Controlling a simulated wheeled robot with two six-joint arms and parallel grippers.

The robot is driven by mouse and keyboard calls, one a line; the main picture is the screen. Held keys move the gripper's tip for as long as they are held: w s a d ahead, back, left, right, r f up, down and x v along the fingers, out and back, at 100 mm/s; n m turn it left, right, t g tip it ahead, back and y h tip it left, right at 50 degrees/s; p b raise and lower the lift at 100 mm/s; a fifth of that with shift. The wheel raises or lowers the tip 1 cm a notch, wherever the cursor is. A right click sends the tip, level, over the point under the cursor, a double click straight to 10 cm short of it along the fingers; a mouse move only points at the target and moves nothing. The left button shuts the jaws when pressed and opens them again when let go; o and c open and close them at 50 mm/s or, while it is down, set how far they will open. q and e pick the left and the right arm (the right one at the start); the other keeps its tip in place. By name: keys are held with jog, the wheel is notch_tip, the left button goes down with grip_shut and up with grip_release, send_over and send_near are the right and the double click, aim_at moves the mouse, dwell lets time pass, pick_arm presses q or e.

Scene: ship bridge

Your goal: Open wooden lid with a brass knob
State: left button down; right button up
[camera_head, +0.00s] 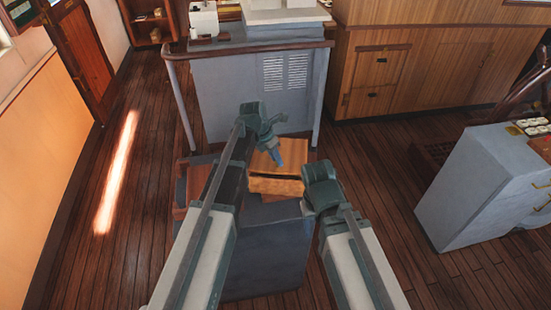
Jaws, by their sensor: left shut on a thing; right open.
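A light wooden box (277,187) sits in front of the grey console, between my two arms. Its wooden lid (262,160) is on top, and a dark gap shows along its front edge, so it looks slightly raised. My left gripper (277,160) points down at the lid's top and is shut on the lid's knob. The brass knob is hidden by the fingers. My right gripper (322,190) is open, just right of the box; its fingertips are hard to make out.
A grey console (225,95) with a wooden rail stands behind the box. A grey cabinet (480,190) is at the right, and wooden cupboards (410,70) line the back. Plank floor (120,240) is clear at the left.

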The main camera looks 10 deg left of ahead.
pick_arm(q)
jog(key=w+r+g+p, duration=0.5)
jog(key=w+r, duration=0.1)
jog(key=r, duration=0.1)
jog(key=shift+r+n+g, duration=0.15)
jog(key=shift+n+g, duration=0.15)
jog(key=shift+n, duration=0.1)
jog(key=c, duration=0.7)
grip_release()
jog(key=p+v, duration=0.7)
jog(key=shift+a+r, duration=0.15)
jog(key=shift+r, duration=0.1)
